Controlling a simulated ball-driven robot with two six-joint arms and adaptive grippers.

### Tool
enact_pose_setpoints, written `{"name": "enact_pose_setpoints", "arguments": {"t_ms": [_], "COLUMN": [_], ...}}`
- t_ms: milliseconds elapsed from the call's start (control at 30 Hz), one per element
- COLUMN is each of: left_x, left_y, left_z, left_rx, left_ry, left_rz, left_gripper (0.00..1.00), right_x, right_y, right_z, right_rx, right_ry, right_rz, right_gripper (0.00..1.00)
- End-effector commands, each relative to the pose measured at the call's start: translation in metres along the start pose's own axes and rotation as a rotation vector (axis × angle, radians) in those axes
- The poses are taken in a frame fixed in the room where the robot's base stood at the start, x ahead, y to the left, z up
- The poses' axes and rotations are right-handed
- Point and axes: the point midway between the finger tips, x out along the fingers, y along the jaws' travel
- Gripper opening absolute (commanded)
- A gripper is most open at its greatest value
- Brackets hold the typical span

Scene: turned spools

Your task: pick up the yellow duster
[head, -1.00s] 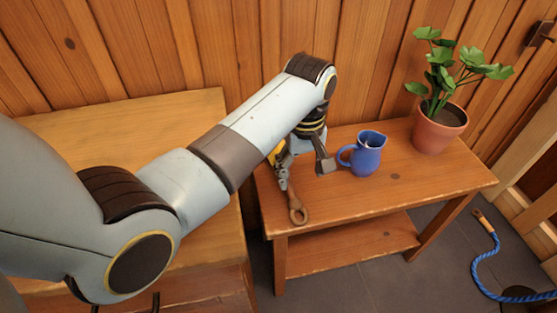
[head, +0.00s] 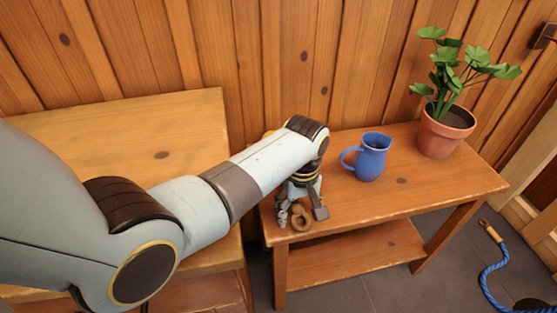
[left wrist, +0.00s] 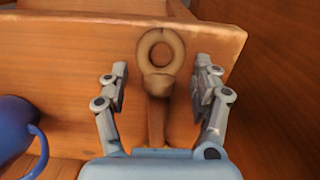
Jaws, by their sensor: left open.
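The duster lies on the low wooden table (head: 400,190). Its brown wooden handle ends in a ring (head: 300,218) near the table's left front corner. A bit of yellow (head: 268,133), which seems to be its head, shows behind my left arm; the rest is hidden by the arm. In the left wrist view the ring and handle (left wrist: 160,82) show, and the handle runs down under my gripper's body. My left gripper (head: 301,209) is open and pointing down, one finger on each side of the handle, with gaps on both sides. My right gripper is not in view.
A blue jug (head: 371,160) stands right of my left gripper, and a potted plant (head: 446,133) stands further right. A higher wooden surface (head: 150,150) is at the left. A plank wall is behind. A blue rope (head: 488,268) lies on the floor.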

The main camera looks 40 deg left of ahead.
Motion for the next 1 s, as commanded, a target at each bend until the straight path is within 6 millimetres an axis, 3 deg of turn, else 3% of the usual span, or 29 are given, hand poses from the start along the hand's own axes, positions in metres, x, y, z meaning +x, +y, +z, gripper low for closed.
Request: {"name": "enact_pose_setpoints", "arguments": {"t_ms": [200, 633, 1000], "left_x": [-0.0005, -0.0005, -0.0049], "left_y": [0.0002, 0.0000, -0.0003], "left_z": [-0.0004, -0.0002, -0.0010], "left_rx": [0.000, 0.000, 0.001], "left_ry": [0.001, 0.000, 0.001], "left_rz": [0.000, 0.000, 0.000], "left_gripper": [0.63, 0.07, 0.05], "right_x": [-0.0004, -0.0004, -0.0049], "right_y": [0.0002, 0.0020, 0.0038], "right_z": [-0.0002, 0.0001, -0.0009], "right_rx": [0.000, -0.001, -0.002], "right_ry": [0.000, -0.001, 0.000], "right_rz": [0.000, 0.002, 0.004], "right_gripper": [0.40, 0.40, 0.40]}}
